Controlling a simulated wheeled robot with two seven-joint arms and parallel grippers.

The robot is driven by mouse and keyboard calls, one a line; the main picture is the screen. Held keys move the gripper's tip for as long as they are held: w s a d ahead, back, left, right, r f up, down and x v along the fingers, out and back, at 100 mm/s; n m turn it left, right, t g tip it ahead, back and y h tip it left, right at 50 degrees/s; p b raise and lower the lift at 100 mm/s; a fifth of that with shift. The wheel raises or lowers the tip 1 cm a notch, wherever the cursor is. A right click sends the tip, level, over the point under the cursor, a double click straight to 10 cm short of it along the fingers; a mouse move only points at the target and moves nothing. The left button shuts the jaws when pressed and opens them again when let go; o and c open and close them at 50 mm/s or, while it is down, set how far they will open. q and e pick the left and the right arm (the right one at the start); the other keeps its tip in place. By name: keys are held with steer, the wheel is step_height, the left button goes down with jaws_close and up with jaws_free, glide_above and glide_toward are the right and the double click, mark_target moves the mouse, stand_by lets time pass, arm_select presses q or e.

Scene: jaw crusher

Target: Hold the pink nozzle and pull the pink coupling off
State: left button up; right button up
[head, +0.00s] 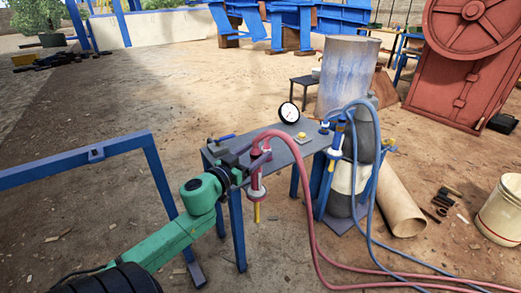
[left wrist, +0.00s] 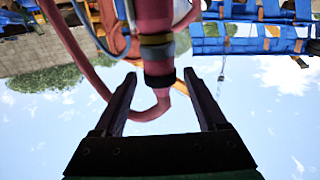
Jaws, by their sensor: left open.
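The pink nozzle (head: 257,190) stands upright at the left edge of a small dark table, with a yellow tip below it. My left gripper (head: 251,162) is open beside the upper part of the nozzle. My right gripper is out of view.
The table (head: 287,148) carries a gauge (head: 289,112) and a yellow button (head: 301,137). A blue hose (head: 372,190) and blue nozzle (head: 336,143) stand at its right, beside gas cylinders (head: 345,180). A blue frame (head: 90,155) is at left.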

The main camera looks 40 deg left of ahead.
arm_select(q)
steer(key=w, duration=0.3)
steer(key=shift+w+a, duration=0.1)
steer(key=shift+w, duration=0.3)
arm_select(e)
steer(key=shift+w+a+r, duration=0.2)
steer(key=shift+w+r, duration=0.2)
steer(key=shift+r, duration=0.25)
arm_select(q)
jaws_close()
jaws_free()
steer(key=shift+s, duration=0.1)
